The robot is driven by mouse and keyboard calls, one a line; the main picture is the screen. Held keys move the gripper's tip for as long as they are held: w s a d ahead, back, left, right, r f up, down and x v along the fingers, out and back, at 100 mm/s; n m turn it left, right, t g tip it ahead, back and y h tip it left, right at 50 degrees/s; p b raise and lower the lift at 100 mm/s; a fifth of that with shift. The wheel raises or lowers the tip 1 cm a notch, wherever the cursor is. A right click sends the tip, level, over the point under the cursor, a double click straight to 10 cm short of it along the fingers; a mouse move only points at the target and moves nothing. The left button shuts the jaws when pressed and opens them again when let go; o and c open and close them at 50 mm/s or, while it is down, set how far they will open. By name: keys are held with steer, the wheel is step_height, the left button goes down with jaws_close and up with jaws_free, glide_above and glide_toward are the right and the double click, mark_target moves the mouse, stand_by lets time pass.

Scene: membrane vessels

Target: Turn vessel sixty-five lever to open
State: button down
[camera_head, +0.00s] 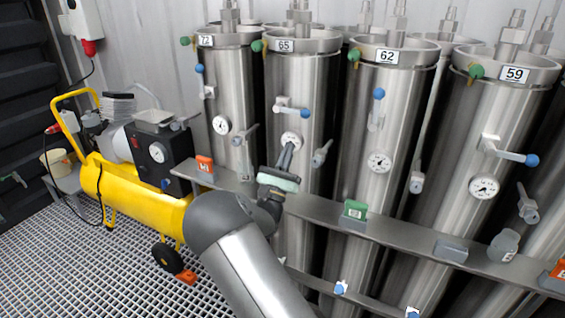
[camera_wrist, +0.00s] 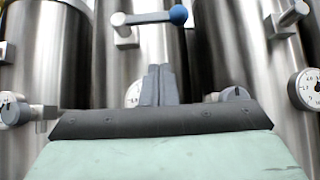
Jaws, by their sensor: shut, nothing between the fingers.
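Vessel sixty-five (camera_head: 318,95) is a tall steel cylinder labelled 65, second from the left in the front row. Its lever (camera_head: 291,107) lies about horizontal, with a blue knob at its right end. My gripper (camera_head: 288,148) is in front of this vessel, below the lever and over the pressure gauge (camera_head: 291,139). In the wrist view the lever (camera_wrist: 148,18) is at the top, its blue knob on the right. The closed fingers (camera_wrist: 159,72) point up below it, apart from it, and partly hide the gauge.
Vessels 72 (camera_head: 231,90) and 62 (camera_head: 405,110) flank it; their levers stand upright, knobs up. Vessel 59 (camera_head: 500,115) has a horizontal lever. A steel rail (camera_head: 400,234) with coloured tags crosses the vessels. A yellow compressor (camera_head: 130,190) stands at left on the grating.

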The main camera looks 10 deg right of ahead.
mark_target(291, 111)
step_height(291, 111, up, 7)
steer(key=w+d+p, duration=0.1)
steer(key=w, duration=0.1)
steer(key=shift+d, duration=0.3)
steer(key=shift+w+n+t+y, duration=0.1)
steer(key=shift+n+t+y, duration=0.2)
steer(key=shift+n+y, duration=0.1)
steer(key=shift+n+p, duration=0.3)
steer(key=shift+p, duration=0.05)
